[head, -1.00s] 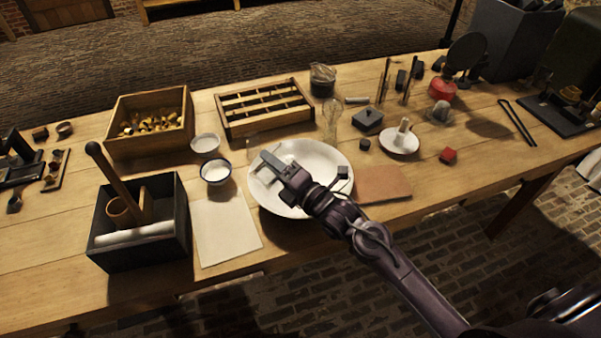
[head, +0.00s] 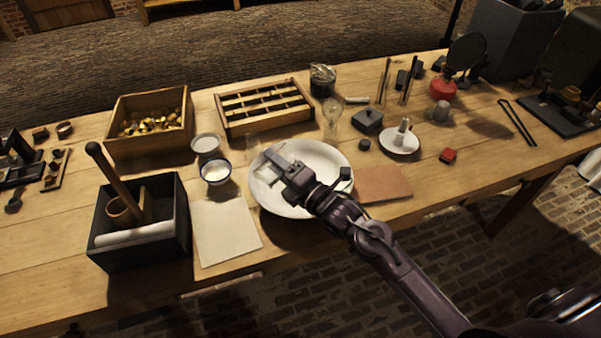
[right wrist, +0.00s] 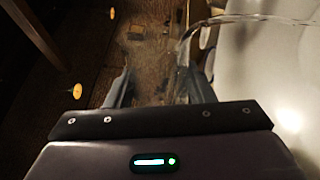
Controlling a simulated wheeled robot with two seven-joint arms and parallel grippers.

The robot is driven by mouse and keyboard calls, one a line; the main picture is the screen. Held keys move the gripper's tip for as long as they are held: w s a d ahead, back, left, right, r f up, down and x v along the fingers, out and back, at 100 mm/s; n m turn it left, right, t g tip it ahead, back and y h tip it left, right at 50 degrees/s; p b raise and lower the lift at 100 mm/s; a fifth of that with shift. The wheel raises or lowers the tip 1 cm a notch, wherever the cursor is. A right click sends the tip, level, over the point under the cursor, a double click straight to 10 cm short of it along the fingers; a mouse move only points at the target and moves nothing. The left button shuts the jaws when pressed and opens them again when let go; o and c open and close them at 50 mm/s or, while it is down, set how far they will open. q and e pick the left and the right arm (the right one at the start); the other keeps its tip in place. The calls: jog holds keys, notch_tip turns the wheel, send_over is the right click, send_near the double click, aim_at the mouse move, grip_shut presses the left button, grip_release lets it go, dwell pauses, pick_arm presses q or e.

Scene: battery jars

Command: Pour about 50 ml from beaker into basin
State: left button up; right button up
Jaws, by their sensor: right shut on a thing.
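The white basin (head: 326,160) stands at the near middle of the table. My right gripper (head: 274,160) is over its left part, shut on the clear glass beaker. The beaker is very faint in the head view, where a pale glass outline (head: 253,146) shows at the basin's upper left edge. In the right wrist view, clear curved glass (right wrist: 184,58) shows by the right-hand finger, and a pale curved line runs from it to the right. I cannot tell whether that line is rim or liquid. The liquid level cannot be read. My left gripper is not in view.
Two small bowls, one white (head: 206,144) and one dark-rimmed (head: 216,172), stand left of the basin. A paper sheet (head: 226,232) and a black box (head: 180,225) lie nearer left. A reddish-brown slab (head: 383,184) is right of the basin. A slotted wooden rack (head: 264,107) stands behind.

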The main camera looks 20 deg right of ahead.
jog(key=shift+s+a+r+n, duration=0.25)
jog(key=shift+s+a+n, duration=0.05)
jog(key=shift+a+n, duration=0.15)
jog(key=shift+s+a+f+n+b, duration=0.1)
jog(key=shift+a+f+n+b, duration=0.1)
jog(key=shift+f+n+b, duration=0.65)
jog(key=shift+r+n, duration=0.35)
jog(key=shift+n, duration=0.05)
jog(key=shift+f+n+b, duration=0.7)
jog(key=shift+n+b, duration=0.25)
jog(key=shift+n, duration=0.15)
jog(key=shift+f+n+b, duration=0.1)
jog(key=shift+n+b, duration=0.2)
jog(key=shift+n, duration=0.2)
jog(key=shift+n, duration=0.3)
